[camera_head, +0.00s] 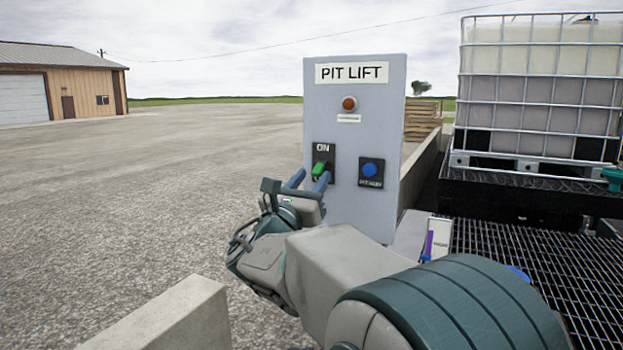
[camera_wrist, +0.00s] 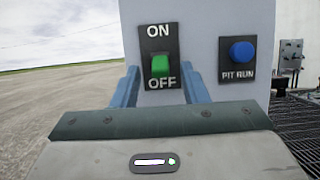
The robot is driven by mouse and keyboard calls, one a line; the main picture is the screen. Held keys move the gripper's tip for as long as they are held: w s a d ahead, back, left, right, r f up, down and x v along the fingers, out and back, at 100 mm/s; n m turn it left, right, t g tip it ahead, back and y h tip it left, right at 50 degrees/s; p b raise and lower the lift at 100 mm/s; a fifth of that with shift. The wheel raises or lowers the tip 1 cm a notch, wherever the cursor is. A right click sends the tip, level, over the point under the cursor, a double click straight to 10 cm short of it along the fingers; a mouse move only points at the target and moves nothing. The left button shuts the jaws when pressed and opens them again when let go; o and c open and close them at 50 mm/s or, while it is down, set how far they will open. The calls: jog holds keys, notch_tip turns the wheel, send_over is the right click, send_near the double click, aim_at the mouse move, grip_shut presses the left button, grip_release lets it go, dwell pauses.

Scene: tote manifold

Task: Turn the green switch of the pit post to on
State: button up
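The pit post is a grey panel (camera_head: 355,215) headed PIT LIFT, straight in front of me. Its green switch (camera_head: 319,170) sits on a black plate at the panel's left; it also shows in the wrist view (camera_wrist: 160,67), between the ON label above and the OFF label below. The green part sits in the lower half of its slot, towards OFF. My gripper (camera_head: 310,178) is open and empty. Its blue fingers stand left and right of the switch plate, just below switch height. I cannot tell whether they touch the panel.
A caged tank (camera_head: 540,90) stands on a grating at the right. A concrete wall (camera_head: 165,318) is at front left. Open gravel lies left.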

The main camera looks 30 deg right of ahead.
jog(key=shift+w+d+r, duration=0.2)
jog(key=shift+w+d, duration=0.05)
jog(key=shift+d, duration=0.1)
grip_shut()
